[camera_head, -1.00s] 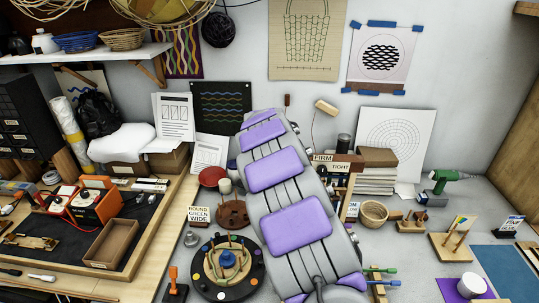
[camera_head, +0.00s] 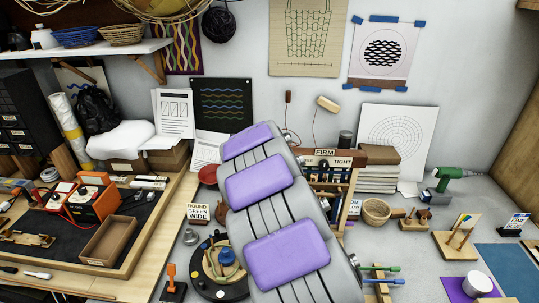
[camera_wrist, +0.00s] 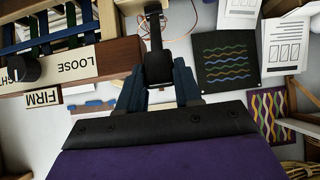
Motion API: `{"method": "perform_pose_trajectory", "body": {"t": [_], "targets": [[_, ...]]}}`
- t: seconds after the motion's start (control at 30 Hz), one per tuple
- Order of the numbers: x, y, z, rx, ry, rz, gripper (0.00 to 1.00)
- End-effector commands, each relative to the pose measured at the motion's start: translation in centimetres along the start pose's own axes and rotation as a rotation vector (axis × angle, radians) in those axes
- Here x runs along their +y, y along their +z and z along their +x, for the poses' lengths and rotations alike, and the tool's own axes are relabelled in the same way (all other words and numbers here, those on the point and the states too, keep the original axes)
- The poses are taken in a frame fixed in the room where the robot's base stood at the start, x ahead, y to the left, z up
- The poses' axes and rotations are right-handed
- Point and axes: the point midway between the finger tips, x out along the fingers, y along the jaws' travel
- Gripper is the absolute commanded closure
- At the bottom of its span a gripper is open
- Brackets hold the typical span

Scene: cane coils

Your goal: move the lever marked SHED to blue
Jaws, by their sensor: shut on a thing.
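In the wrist view, the two dark blue fingers of my gripper (camera_wrist: 158,92) are closed about a black handle-like piece (camera_wrist: 157,62), which stands up between them. No SHED mark is readable in either view, so I cannot confirm that this piece is the SHED lever. A wooden bar marked LOOSE (camera_wrist: 105,60) and FIRM, upside down in the wrist view, lies to the left. A black knob (camera_wrist: 24,68) sits on it. In the head view, the wooden frame marked FIRM and TIGHT (camera_head: 333,160) stands behind my purple-padded arm, which hides my gripper.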

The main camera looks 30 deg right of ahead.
Motion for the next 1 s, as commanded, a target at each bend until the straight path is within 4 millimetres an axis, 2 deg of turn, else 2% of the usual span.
{"method": "perform_pose_trajectory", "body": {"t": [0.23, 0.27, 0.5, 0.8, 1.0], "targets": [[0.1, 0.2, 0.1, -0.004, 0.001, 0.0, 1.0], [0.1, 0.2, 0.1, -0.004, 0.001, 0.0, 0.64], [0.0, 0.1, 0.0, -0.002, 0.0, 0.0, 0.41], [0.0, 0.0, -0.2, 0.0, 0.0, 0.0, 0.4], [-0.1, 0.0, -2.1, 0.001, -0.001, -0.001, 0.4]]}}
